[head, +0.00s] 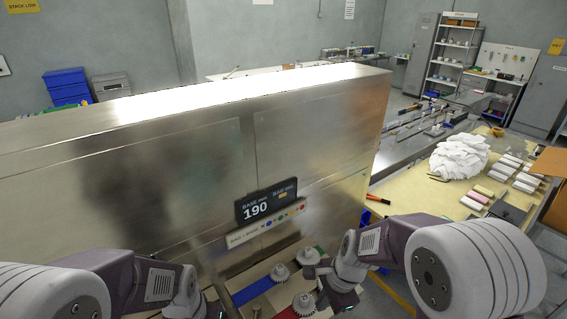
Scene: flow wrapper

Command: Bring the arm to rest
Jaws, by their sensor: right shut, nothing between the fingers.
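My right arm (395,243) comes in from the lower right and bends down toward the front of the steel machine. Its gripper (320,283) is shut and empty, close to the grey toothed knobs; I cannot tell whether it touches one. My left arm (120,278) comes in from the lower left. Only a little of its hand shows at the bottom edge, and its fingers are hidden or cut off.
The large steel machine housing (200,170) fills the middle, with a display (266,203) reading 190. Grey knobs (280,272) sit below it. To the right, a table (410,197) holds a white crumpled heap (459,157), several small packs and a red-black tool (378,199).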

